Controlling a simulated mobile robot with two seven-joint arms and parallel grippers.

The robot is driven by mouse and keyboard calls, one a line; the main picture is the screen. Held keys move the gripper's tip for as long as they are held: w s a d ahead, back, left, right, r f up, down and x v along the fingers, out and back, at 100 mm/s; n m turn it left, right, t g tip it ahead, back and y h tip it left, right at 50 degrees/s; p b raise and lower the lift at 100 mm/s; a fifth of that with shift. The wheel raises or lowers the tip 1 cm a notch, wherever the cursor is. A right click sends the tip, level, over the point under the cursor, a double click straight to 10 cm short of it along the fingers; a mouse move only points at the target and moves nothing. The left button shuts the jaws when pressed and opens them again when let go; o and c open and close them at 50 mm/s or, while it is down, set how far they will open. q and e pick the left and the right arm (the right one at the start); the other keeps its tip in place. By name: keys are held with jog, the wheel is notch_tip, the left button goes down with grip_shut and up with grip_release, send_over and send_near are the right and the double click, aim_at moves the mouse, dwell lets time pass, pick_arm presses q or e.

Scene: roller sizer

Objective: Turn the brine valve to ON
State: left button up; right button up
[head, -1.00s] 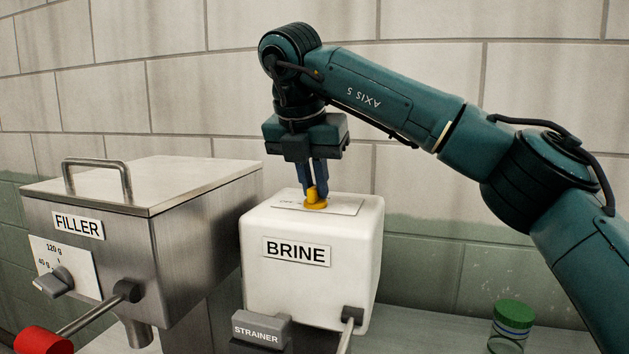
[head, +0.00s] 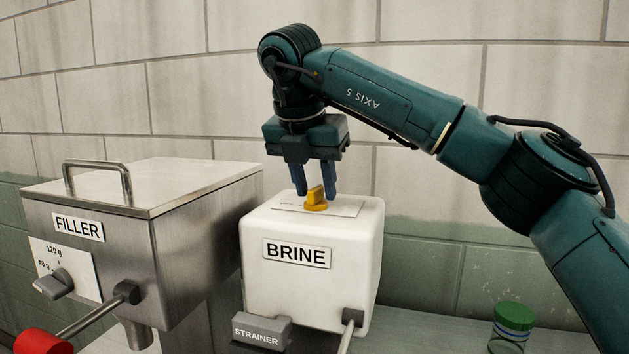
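The brine valve is a yellow knob (head: 316,199) on a pale plate (head: 345,208) on top of the white BRINE tank (head: 358,265). My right gripper (head: 315,193) points straight down over the knob. Its two blue fingers are spread apart, one to the left and one to the right of the knob's upper part. I see no firm contact between the fingers and the knob. The plate's markings are too small to read from here. My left gripper is not in the head view.
The steel FILLER hopper (head: 180,235) with a top handle (head: 97,165) stands left of the tank. A red-ended lever (head: 42,342) is below it. The grey STRAINER block (head: 262,332) is in front of the tank. A green-lidded jar (head: 512,325) stands at the right.

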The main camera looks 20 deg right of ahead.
jog(key=p+v, duration=0.2)
jog(key=v, duration=1.1)
jog(key=shift+r, duration=0.15)
